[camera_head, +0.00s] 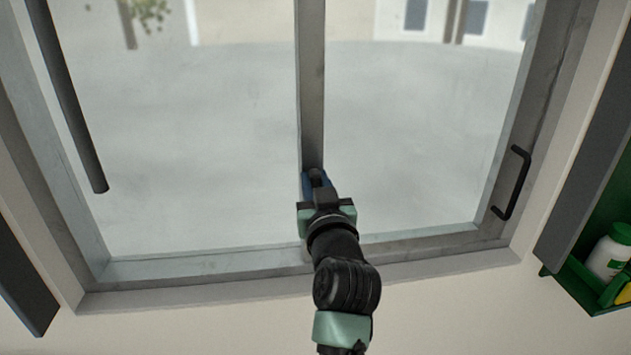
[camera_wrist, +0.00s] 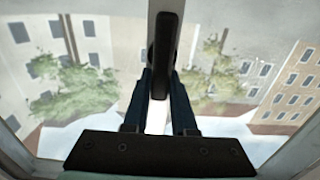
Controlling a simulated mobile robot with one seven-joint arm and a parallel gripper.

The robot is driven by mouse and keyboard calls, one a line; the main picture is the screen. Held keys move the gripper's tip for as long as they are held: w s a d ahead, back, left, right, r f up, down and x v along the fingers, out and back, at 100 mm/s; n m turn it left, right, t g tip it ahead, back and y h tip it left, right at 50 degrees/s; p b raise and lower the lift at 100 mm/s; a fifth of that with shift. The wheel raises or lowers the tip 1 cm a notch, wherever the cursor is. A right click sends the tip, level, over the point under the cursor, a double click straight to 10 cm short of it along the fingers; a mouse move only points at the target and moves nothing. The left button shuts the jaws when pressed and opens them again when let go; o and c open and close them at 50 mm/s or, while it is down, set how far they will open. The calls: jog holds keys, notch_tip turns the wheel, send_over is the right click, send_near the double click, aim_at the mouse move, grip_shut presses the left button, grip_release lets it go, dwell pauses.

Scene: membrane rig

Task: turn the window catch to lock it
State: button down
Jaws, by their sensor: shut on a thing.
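The window (camera_head: 415,150) has a grey metal frame and a vertical middle bar (camera_head: 312,85). In the head view my gripper (camera_head: 314,180) is at the lower part of this bar, and the catch is mostly hidden behind it. In the wrist view the window catch (camera_wrist: 162,55) is a dark upright lever lying along the middle bar. My gripper's blue fingers (camera_wrist: 161,82) stand on either side of its lower end and are shut on it.
A black pull handle (camera_head: 517,183) is on the right side of the frame. A dark rod (camera_head: 72,100) hangs at the left. A green shelf (camera_head: 578,275) with a white bottle (camera_head: 608,254) is at the lower right. The glass around my gripper is clear.

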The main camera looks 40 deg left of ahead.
jog(key=shift+m, duration=0.3)
jog(key=shift+w+d+f+m+p, duration=0.4)
jog(key=shift+m+p, duration=0.3)
jog(key=shift+m, duration=2.2)
jog(key=shift+w+d+f+m+p, duration=0.25)
jog(key=shift+f+m+p, duration=0.35)
jog(key=shift+m, duration=2.3)
jog(key=shift+w+d+f+m+p, duration=0.35)
jog(key=shift+m+p, duration=0.4)
jog(key=shift+m, duration=2.15)
jog(key=shift+a, duration=0.1)
jog(key=c, duration=0.7)
grip_release()
jog(key=b+v, duration=0.3)
jog(key=v, duration=1)
